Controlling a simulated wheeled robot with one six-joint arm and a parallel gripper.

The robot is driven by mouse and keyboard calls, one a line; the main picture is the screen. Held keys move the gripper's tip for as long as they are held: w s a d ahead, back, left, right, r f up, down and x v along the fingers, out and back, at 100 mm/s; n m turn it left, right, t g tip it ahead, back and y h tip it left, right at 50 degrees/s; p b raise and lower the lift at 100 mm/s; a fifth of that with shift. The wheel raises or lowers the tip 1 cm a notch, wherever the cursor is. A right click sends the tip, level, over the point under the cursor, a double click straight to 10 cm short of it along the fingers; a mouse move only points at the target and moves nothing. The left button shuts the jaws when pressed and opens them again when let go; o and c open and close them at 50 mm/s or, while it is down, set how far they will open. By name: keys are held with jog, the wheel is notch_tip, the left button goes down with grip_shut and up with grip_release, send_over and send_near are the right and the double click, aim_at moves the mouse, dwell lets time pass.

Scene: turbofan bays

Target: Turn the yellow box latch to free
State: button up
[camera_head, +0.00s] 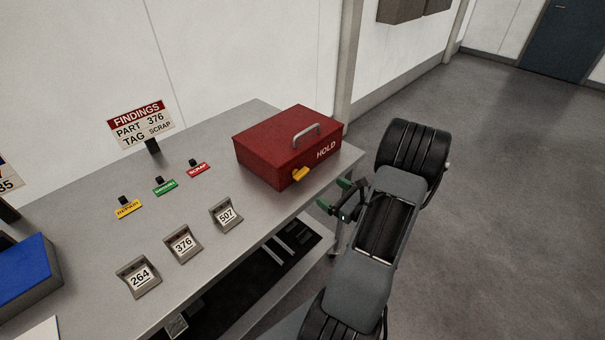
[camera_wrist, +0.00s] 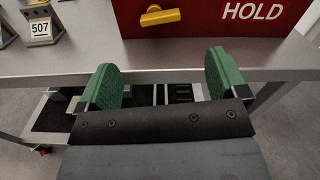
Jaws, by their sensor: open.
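The yellow latch (camera_head: 300,175) is on the front face of the red box (camera_head: 278,150), which is marked HOLD and stands at the right end of the grey table. In the wrist view the latch (camera_wrist: 160,17) lies nearly level, tilted slightly, on the red face (camera_wrist: 205,20). My gripper (camera_head: 336,194) is in front of the table edge, apart from the latch. In the wrist view its two green fingers (camera_wrist: 163,80) are spread with nothing between them, below the latch in the picture.
The table (camera_head: 215,185) has holders marked 264 (camera_head: 139,278), 376 (camera_head: 183,244) and 507 (camera_head: 227,215), and small yellow, green and red labelled tags behind them. A FINDINGS sign (camera_head: 141,125) stands at the back. A blue bin (camera_head: 25,275) is at left. Floor to the right is clear.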

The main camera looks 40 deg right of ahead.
aim_at(304, 175)
jog(key=w, duration=0.4)
jog(key=w+a+p, duration=0.1)
jog(key=w, duration=0.3)
jog(key=w+a+p, duration=0.1)
jog(key=w, duration=0.3)
jog(key=shift+w+a, duration=0.15)
jog(key=shift+w, duration=0.2)
jog(key=shift+c, duration=0.2)
jog(key=c, duration=0.9)
jog(key=shift+f+m+b, duration=0.15)
jog(key=shift+m+b, duration=0.15)
jog(key=shift+m, duration=0.7)
jog(key=o, duration=0.9)
jog(key=shift+o, duration=0.2)
